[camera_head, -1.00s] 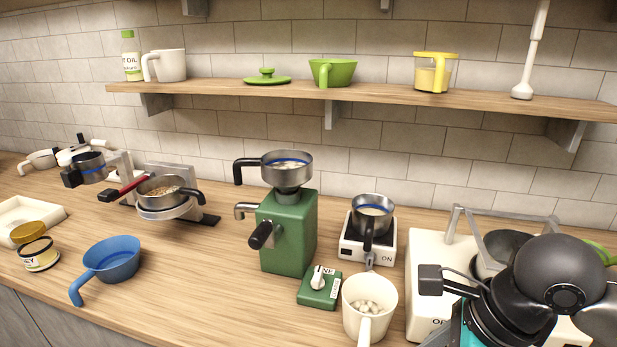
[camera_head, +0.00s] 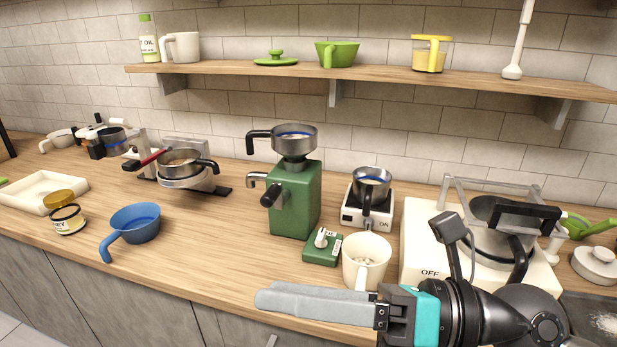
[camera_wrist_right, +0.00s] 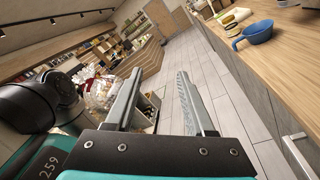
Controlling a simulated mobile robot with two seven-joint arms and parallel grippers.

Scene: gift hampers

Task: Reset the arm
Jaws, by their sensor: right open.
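My right gripper (camera_head: 315,303) reaches in from the lower right in the head view, its grey fingers pointing left in front of the counter's front edge. In the right wrist view its two fingers (camera_wrist_right: 157,98) stand apart with nothing between them. Beyond them I see the tiled floor (camera_wrist_right: 180,60). The fingers are near the white mug (camera_head: 366,259) in the head view, with no contact that I can make out. My left gripper is not in view.
The wooden counter (camera_head: 210,235) carries a blue pan (camera_head: 136,223), a green grinder (camera_head: 295,200), a small scale (camera_head: 367,212), a green box (camera_head: 323,247) and a white appliance (camera_head: 430,270) with a pot. A wall shelf (camera_head: 380,79) runs above. The floor before the counter is clear.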

